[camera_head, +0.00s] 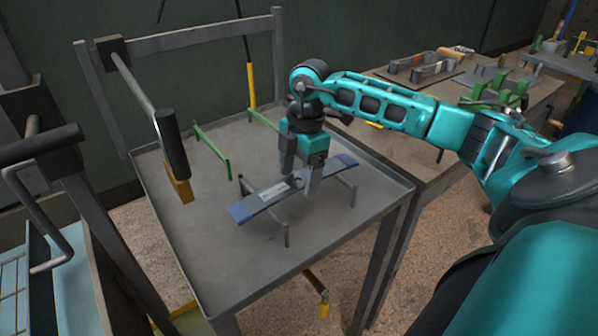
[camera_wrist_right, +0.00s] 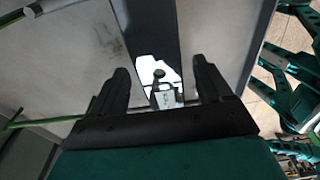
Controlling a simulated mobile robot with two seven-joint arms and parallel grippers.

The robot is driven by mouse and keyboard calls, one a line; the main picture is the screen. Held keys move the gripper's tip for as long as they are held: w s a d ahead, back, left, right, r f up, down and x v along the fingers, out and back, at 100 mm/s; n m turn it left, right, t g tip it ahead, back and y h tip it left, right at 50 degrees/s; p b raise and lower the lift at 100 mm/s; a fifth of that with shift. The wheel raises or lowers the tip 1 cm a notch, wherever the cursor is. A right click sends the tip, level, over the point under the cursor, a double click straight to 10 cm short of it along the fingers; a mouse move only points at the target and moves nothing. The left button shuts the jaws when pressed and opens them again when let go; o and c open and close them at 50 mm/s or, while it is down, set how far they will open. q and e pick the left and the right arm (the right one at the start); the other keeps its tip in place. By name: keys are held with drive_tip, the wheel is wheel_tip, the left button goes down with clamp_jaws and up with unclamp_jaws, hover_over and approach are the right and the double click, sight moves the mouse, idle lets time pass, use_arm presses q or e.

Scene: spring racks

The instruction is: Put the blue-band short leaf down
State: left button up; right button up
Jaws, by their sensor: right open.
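The blue-band short leaf (camera_head: 270,196) is a dark flat bar with blue ends and a pale label. In the head view it lies slantwise low over the grey tray table, by a grey rail with short posts (camera_head: 286,234). Exactly what bears it is hard to tell. My right gripper (camera_head: 300,183) points down at the leaf's middle. In the right wrist view its two dark fingers (camera_wrist_right: 163,82) stand apart, one on each side of the leaf (camera_wrist_right: 150,30). Contact cannot be told. My left gripper is not in view.
The tray table (camera_head: 200,278) has a raised rim. Green rails (camera_head: 213,150) stand behind the leaf. A dark-gripped lever (camera_head: 171,145) hangs over the table's left side. A bench (camera_head: 400,155) with parts adjoins at right. The front of the tray is bare.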

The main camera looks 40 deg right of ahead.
sight(304, 177)
wheel_tip(304, 177, up, 13)
drive_tip(key=d+p, duration=0.1)
drive_tip(key=shift+d, duration=0.2)
drive_tip(key=shift+s+f, duration=0.1)
drive_tip(key=shift+s, duration=0.05)
idle(0.6)
